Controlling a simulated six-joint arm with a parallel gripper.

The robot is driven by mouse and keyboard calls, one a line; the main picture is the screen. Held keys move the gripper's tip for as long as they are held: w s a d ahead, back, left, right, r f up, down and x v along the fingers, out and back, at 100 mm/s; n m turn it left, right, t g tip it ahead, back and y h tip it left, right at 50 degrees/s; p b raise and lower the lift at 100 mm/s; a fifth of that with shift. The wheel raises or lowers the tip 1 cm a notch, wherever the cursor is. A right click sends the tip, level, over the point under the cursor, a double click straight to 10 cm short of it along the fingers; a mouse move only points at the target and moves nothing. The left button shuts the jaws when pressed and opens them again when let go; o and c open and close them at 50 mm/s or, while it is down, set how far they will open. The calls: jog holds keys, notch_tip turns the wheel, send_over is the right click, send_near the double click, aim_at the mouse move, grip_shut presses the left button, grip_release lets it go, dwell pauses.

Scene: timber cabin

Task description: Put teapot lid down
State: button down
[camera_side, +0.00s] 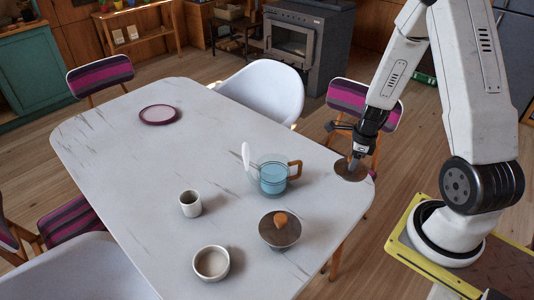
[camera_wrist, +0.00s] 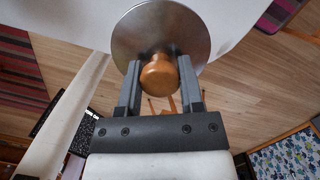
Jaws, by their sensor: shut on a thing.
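The teapot lid is a round metal disc with a wooden knob. It shows in the side view (camera_side: 350,172) near the table's right corner and in the wrist view (camera_wrist: 130,36). My gripper (camera_side: 353,157) is shut on its knob, with one finger on each side in the wrist view (camera_wrist: 160,72). The lid looks level and close to the tabletop; I cannot tell whether it touches. The teapot (camera_side: 272,179) is clear glass with bluish contents, a white spout and a wooden handle. It stands upright to the left of the lid, its top uncovered.
On the white marbled table (camera_side: 120,160) stand a small grey cup (camera_side: 190,204), a bowl (camera_side: 211,263), a dark round lidded thing (camera_side: 272,236) with a wooden knob, and a purple plate (camera_side: 159,115). The table's right edge is close to the lid. The table's middle is clear.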

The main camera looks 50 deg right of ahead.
aim_at(344, 160)
jog(key=shift+w+d+f, duration=0.3)
jog(key=shift+w+f, duration=0.3)
jog(key=shift+f, duration=0.25)
jog(key=shift+w+d+f, duration=0.35)
jog(key=shift+w+f, duration=0.25)
jog(key=shift+f, duration=0.2)
jog(key=shift+w+d+f, duration=0.3)
jog(key=shift+w+f, duration=0.3)
jog(key=shift+f, duration=0.25)
jog(key=shift+w+f, duration=0.1)
jog(key=shift+f, duration=0.1)
jog(key=shift+w+d+f, duration=0.1)
jog(key=shift+f, duration=1.55)
jog(key=shift+f, duration=0.1)
jog(key=shift+c, duration=1.2)
grip_release()
jog(key=shift+s+d+r, duration=0.1)
jog(key=shift+s+r, duration=0.1)
jog(key=shift+r, duration=1.85)
jog(key=shift+s+d+r, duration=0.15)
jog(key=shift+s+r, duration=0.1)
jog(key=shift+r, duration=1.75)
jog(key=shift+s+d+r, duration=0.1)
jog(key=shift+s+r, duration=0.1)
jog(key=shift+r, duration=1.85)
